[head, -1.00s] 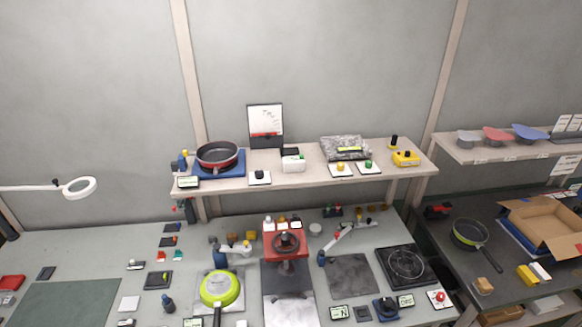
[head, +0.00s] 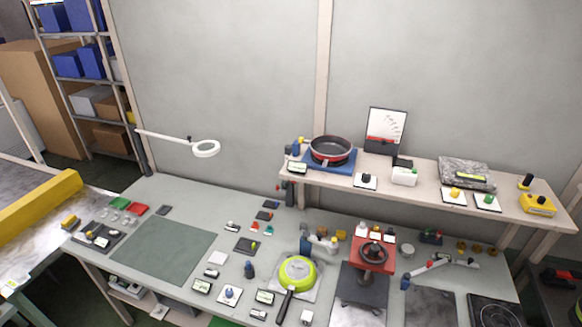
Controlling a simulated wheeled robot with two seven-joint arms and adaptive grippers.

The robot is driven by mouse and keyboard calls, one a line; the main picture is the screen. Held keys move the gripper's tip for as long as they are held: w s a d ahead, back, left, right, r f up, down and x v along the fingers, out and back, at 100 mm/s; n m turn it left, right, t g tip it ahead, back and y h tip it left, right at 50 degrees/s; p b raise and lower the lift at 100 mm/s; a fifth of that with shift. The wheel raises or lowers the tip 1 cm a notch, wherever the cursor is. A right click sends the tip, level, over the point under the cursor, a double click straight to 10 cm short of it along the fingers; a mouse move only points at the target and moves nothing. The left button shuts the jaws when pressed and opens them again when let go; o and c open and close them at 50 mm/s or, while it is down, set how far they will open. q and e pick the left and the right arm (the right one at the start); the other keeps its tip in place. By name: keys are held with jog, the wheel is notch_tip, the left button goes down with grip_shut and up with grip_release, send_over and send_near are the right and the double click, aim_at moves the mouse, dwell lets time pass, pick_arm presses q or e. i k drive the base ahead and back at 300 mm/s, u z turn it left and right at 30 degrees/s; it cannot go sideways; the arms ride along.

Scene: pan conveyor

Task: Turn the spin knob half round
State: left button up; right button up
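Several knobs are in view, and I cannot tell by label which is the spin knob. A blue knob on a white plate (head: 229,294) is at the bench's front, left of a green pan (head: 298,271) lying on a pale square base. A black knob on a white plate (head: 366,181) is on the raised shelf. A yellow knob (head: 455,193) and a green knob (head: 487,200) stand on white plates further right on the shelf. Knob markings are too small to read. Neither of my grippers is in view.
A dark red pan (head: 331,150) sits on a blue base on the shelf (head: 420,187). A red device with a black handwheel (head: 373,252) stands right of the green pan. A ring lamp (head: 206,148) overhangs the bench. The green mat (head: 163,250) at left is bare.

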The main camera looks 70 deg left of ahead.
aim_at(366, 177)
jog(key=u, duration=2.2)
